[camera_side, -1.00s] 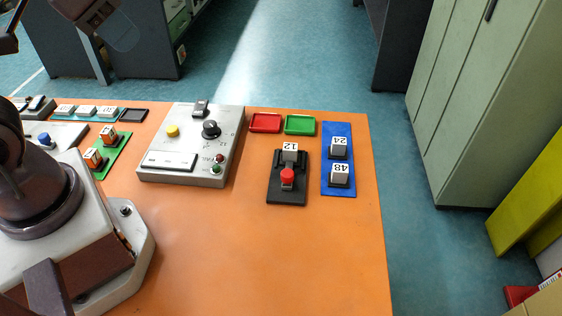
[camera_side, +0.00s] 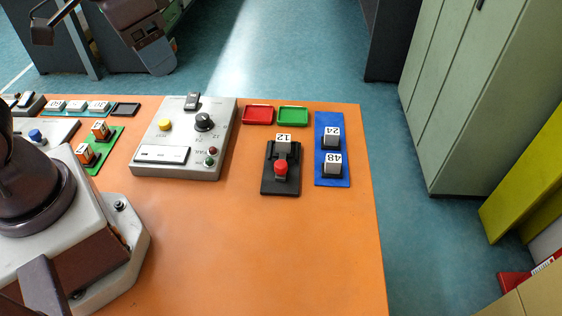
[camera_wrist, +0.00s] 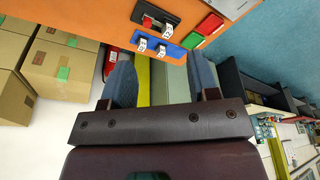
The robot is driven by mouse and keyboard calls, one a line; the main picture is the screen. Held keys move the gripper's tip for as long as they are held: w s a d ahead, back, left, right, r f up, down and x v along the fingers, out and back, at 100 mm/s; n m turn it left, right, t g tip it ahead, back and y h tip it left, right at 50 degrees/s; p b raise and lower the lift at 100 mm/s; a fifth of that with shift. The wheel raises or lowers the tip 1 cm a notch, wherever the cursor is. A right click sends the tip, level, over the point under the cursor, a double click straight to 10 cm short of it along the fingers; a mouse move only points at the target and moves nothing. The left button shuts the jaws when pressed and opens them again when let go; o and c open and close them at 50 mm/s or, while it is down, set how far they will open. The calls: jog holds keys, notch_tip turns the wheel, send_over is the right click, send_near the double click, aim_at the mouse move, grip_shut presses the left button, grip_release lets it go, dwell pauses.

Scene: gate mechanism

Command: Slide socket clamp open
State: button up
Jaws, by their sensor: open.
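The socket clamp is a black base (camera_side: 281,184) with a red knob (camera_side: 281,168) at its near end. A grey block marked 12 (camera_side: 284,143) sits at its far end, against the black clamp part; I cannot tell how tightly it is held. The clamp also shows at the top of the wrist view, with its red knob (camera_wrist: 147,21) and block (camera_wrist: 168,31). My gripper (camera_wrist: 163,80) is open and empty, with its two blue-grey fingers wide apart. In the side view my wrist is high at the upper left, away from the clamp.
A blue plate (camera_side: 332,116) with blocks 24 and 48 is right of the clamp. Red (camera_side: 257,115) and green (camera_side: 293,115) trays lie behind it. A grey control box (camera_side: 222,170) stands to the left. The orange table (camera_side: 250,250) is clear in front.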

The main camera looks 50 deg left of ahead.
jog(key=w+d+f+g, duration=0.2)
jog(key=w+d+f, duration=0.1)
jog(key=w+f, duration=0.35)
jog(key=n, duration=0.1)
send_near(281, 164)
jog(key=shift+g, duration=0.3)
jog(key=f, duration=1)
jog(key=shift+w+d+f, duration=0.1)
jog(key=shift+w+d, duration=0.05)
jog(key=shift+w, duration=0.1)
